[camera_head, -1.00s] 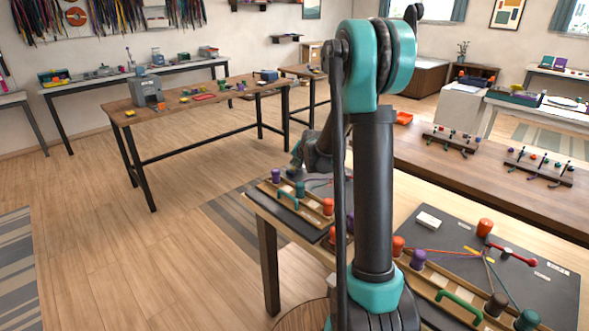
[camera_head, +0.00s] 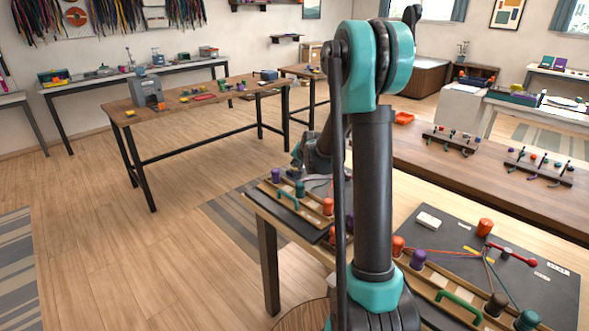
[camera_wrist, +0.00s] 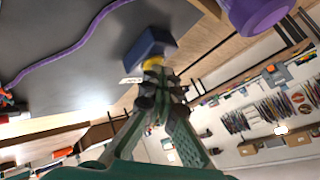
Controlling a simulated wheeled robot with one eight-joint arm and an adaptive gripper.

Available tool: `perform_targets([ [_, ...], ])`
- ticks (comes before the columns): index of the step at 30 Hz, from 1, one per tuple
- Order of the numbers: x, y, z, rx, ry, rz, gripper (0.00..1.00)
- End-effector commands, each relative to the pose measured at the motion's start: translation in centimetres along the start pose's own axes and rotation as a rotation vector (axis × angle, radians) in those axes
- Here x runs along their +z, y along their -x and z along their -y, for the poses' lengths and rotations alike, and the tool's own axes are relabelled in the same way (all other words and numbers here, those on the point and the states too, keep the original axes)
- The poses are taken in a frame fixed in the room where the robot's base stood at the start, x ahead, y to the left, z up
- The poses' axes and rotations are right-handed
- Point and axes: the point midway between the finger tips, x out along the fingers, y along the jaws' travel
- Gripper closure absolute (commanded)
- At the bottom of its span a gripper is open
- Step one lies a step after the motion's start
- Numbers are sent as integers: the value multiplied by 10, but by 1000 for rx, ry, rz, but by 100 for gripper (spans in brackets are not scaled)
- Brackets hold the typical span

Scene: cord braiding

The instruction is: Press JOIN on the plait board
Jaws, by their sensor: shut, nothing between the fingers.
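The dark grey plait board (camera_wrist: 60,45) fills the upper left of the wrist view, with a purple cord (camera_wrist: 78,45) across it. A dark blue block (camera_wrist: 145,48) with a yellow part (camera_wrist: 154,63) stands at the board's edge. A small white label (camera_wrist: 131,80) lies beside it, its text too small to read. My gripper (camera_wrist: 153,82) is shut and empty, its tips at the yellow part; I cannot tell whether they touch. In the head view my gripper (camera_head: 297,158) is over the far left of the near table, where my arm hides much of the board.
A wooden rack with a purple peg (camera_head: 278,175) and a green handle (camera_head: 286,199) stands close to my gripper. A second dark board (camera_head: 540,292) with cords and a red lever (camera_head: 512,254) lies at right. A large purple peg (camera_wrist: 258,12) shows in the wrist view.

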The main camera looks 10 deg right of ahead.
Motion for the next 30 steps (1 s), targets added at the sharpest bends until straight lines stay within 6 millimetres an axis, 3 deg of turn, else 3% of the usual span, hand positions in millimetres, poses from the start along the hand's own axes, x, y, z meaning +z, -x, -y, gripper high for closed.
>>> perform_targets([
  [22,-10,14,10,0,0,0,100],
  [30,-22,30,22,0,0,0,100],
])
